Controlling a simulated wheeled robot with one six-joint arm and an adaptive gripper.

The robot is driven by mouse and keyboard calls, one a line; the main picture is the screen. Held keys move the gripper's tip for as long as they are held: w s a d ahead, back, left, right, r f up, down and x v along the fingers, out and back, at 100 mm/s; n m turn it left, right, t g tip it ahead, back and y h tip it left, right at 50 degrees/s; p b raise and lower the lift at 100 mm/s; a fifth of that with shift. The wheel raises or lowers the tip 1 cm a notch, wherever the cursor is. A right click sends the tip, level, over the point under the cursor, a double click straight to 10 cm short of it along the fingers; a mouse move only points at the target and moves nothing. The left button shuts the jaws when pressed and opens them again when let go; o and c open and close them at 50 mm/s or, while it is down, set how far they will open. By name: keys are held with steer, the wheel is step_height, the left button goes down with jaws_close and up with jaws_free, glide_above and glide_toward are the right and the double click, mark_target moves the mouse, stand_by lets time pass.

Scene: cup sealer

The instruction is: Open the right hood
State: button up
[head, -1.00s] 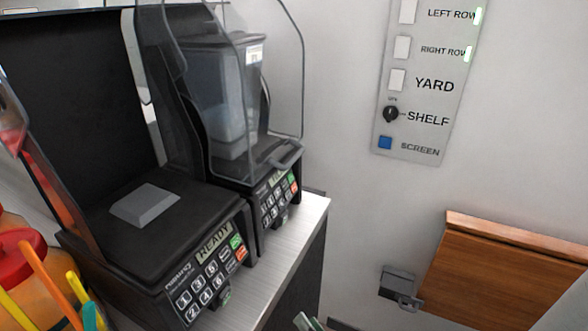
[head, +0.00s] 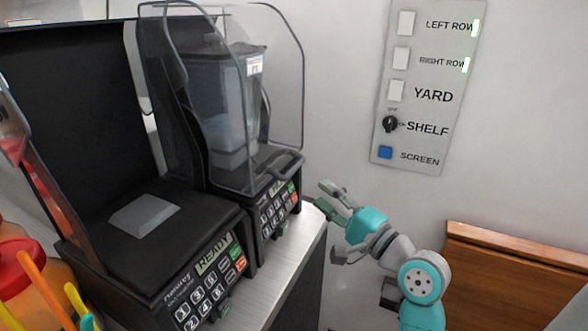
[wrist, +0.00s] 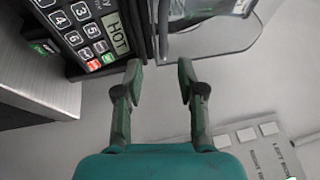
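The right hood (head: 285,80) is a clear, dark-edged cover, closed over the right machine, with a jug (head: 232,90) inside. Its looped handle (head: 287,163) sticks out at the lower front. My gripper (head: 325,195) is just right of and below the handle, in front of the machine, and seems not to touch it. In the wrist view, my gripper (wrist: 158,78) has its two fingers apart with nothing between them. The clear hood edge (wrist: 225,52) shows just beyond the fingertips there.
The right machine's keypad (head: 275,212) sits below the hood; in the wrist view its display (wrist: 118,35) reads HOT. The left machine (head: 150,245) reads READY. A metal counter (head: 290,262) lies under both. A switch panel (head: 425,90) is on the wall, and a wooden board (head: 515,275) at lower right.

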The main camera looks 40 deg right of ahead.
mark_target(294, 166)
steer(key=w, duration=0.3)
steer(key=w+r, duration=0.1)
steer(key=w, duration=0.3)
steer(key=w+r, duration=0.1)
steer(key=w, duration=0.2)
steer(key=shift+w+d+r, duration=0.15)
steer(key=shift+w+d, duration=0.15)
steer(key=shift+d, duration=0.05)
jaws_close()
